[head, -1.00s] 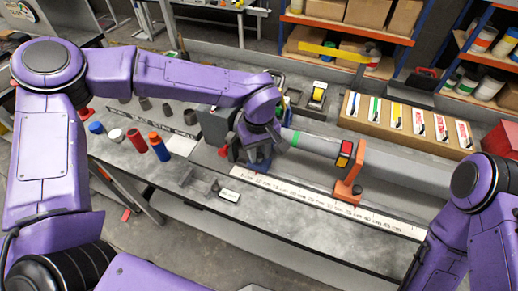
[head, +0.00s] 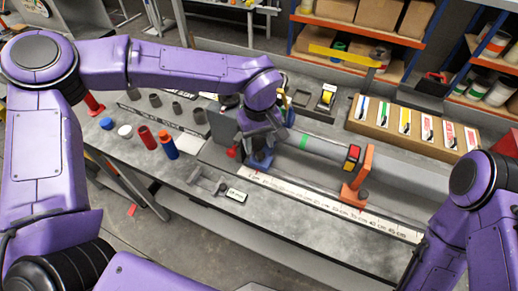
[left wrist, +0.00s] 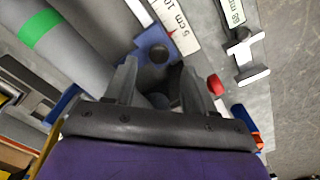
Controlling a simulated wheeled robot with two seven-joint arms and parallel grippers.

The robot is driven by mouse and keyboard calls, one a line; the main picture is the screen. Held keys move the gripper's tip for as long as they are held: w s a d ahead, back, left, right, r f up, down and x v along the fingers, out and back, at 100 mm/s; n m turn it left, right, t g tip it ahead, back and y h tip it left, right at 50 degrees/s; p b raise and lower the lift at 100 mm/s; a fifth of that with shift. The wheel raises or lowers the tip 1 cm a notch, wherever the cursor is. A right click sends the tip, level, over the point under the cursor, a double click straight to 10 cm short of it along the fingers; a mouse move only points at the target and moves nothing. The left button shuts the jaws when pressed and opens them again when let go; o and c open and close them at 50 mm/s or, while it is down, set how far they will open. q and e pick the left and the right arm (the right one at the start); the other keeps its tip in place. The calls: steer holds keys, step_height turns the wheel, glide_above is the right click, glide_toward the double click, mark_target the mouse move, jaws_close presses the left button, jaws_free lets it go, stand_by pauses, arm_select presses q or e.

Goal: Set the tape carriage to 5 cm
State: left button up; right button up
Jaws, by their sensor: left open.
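The tape carriage is a blue block (head: 260,160) with a dark round knob, at the left end of the white ruler (head: 335,208). In the head view my left gripper (head: 262,142) partly covers the carriage. My right gripper is out of view.
A grey tube (head: 320,146) with a green band runs behind the ruler. An orange stand (head: 357,178) rises right of the carriage. A grey clamp-like part (head: 207,185) and a small label (head: 236,195) lie in front.

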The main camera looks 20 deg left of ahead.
arm_select(q)
step_height(320, 180, up, 7)
steer(key=shift+a+b, duration=0.15)
steer(key=shift+b, duration=0.15)
